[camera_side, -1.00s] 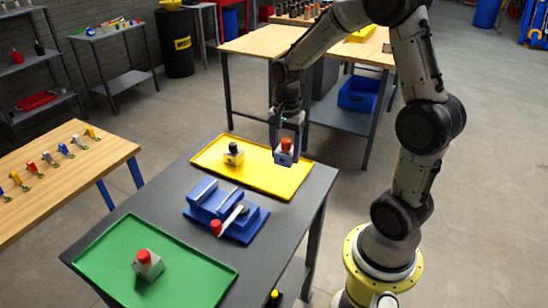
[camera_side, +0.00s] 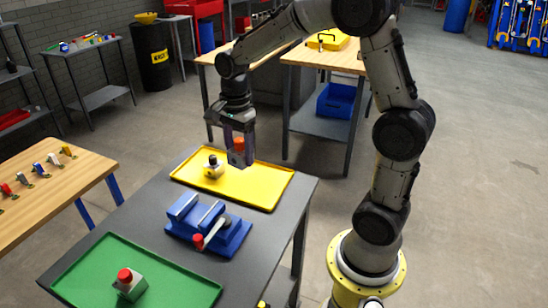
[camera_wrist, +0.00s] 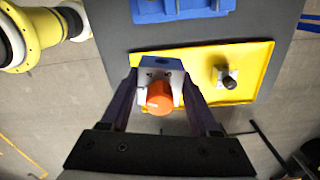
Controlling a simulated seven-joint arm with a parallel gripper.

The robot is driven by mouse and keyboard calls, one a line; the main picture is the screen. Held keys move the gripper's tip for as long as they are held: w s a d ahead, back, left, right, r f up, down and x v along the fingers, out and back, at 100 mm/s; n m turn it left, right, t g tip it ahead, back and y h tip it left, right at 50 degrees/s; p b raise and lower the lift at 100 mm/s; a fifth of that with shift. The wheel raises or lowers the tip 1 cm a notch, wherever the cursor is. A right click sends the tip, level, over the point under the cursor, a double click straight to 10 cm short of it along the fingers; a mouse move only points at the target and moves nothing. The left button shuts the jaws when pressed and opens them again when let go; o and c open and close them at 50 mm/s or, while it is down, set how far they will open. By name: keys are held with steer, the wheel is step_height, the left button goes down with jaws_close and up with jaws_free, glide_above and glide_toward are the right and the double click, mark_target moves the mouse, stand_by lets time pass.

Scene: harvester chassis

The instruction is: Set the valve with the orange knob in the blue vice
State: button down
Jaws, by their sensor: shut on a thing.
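The valve with the orange knob (camera_wrist: 159,97) has a light grey body with a blue part. My gripper (camera_side: 238,152) is shut on this valve, one finger on each side of its body. In the side view the orange knob (camera_side: 239,143) shows between the fingers, and the valve appears held above the yellow tray. The blue vice (camera_side: 234,240) stands on the dark table, nearer the side camera than my gripper. It has a lever with a red end. Only an edge of the blue vice (camera_wrist: 180,12) shows at the top of the wrist view.
The yellow tray (camera_side: 258,190) holds another valve with a black knob (camera_side: 213,164), which also shows in the wrist view (camera_wrist: 229,82). A green tray (camera_side: 165,280) at the table's front holds a valve with a red knob (camera_side: 128,284). A wooden bench (camera_side: 60,185) stands at left.

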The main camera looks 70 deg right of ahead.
steer(key=w+a+f+n, duration=0.2)
steer(key=w+a, duration=0.5)
steer(key=a, duration=0.4)
steer(key=shift+f, duration=0.6)
steer(key=shift+w+a, duration=0.1)
steer(key=shift+f, duration=2.2)
steer(key=shift+f, duration=0.35)
steer(key=shift+f, duration=0.35)
steer(key=shift+f, duration=0.15)
steer(key=shift+c, duration=0.2)
jaws_free()
